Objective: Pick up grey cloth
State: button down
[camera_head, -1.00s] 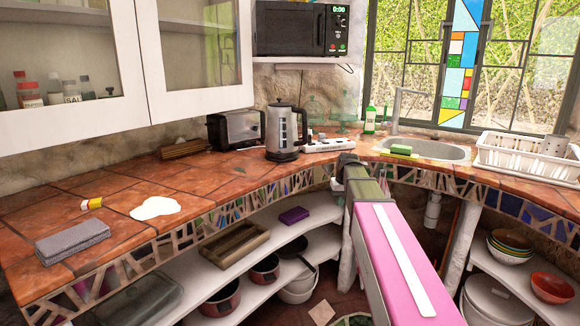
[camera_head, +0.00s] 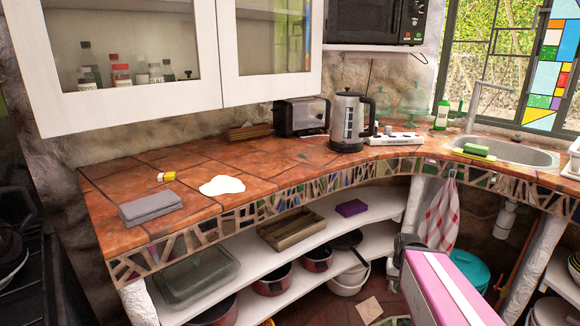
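The grey cloth (camera_head: 150,207) lies folded flat near the left front corner of the tiled counter (camera_head: 115,184). Nothing touches it. To its right is a white puddle-like patch (camera_head: 222,186), and behind it a small yellow and white item (camera_head: 167,177). My pink arm shows at the lower right, well to the right of the cloth and below the counter top. My gripper's fingers cannot be made out.
A toaster (camera_head: 301,117), a kettle (camera_head: 348,122) and a white power strip (camera_head: 394,139) stand along the back. Wall cabinets (camera_head: 270,89) overhang the rear. Shelves below hold a wooden tray (camera_head: 291,231) and pots. The counter's mosaic front edge curves towards the sink (camera_head: 510,152).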

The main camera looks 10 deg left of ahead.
aim_at(133, 214)
jog(key=u, duration=2.35)
